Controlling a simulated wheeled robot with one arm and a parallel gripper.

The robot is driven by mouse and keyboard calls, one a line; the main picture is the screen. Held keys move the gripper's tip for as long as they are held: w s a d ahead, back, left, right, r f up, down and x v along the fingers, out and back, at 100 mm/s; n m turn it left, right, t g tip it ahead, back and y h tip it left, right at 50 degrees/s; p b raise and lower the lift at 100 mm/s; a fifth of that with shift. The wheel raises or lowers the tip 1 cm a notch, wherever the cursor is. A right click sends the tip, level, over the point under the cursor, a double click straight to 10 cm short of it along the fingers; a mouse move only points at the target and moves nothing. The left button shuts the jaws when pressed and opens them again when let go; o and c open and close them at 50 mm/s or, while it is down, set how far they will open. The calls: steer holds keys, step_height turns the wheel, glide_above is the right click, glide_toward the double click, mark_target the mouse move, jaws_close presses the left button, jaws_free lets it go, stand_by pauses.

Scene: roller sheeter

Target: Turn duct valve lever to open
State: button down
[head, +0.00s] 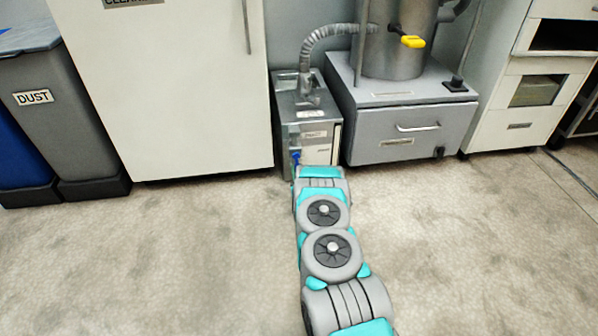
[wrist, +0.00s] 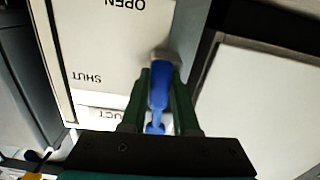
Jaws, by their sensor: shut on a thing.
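The blue duct valve lever (wrist: 157,95) runs from a grey hub (wrist: 165,57) down between the green fingers of my gripper (wrist: 160,76) in the wrist view. My gripper is shut on the lever. Beside it, a white plate (wrist: 110,45) reads OPEN and SHUT, upside down in this view. In the head view, the blue lever (head: 296,157) shows small at the left front of the grey metal duct box (head: 291,107). My arm reaches to it and hides most of my gripper there.
A ribbed hose (head: 318,33) rises from the box to a metal cylinder with a yellow handle (head: 413,41). A grey drawer cabinet (head: 425,129) stands close on the right, and a tall white cabinet (head: 170,80) on the left. Open floor (head: 180,260) lies in front.

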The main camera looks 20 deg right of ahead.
steer(key=shift+w+a+m, duration=0.1)
steer(key=shift+a+m, duration=0.15)
steer(key=shift+m, duration=0.15)
steer(key=shift+a, duration=0.1)
steer(key=c, duration=0.7)
jaws_free()
steer(key=shift+o, duration=0.2)
steer(key=p+v, duration=0.1)
steer(key=v, duration=0.6)
steer(key=shift+s, duration=0.4)
steer(key=shift+w+a+r, duration=0.1)
steer(key=shift+a, duration=0.05)
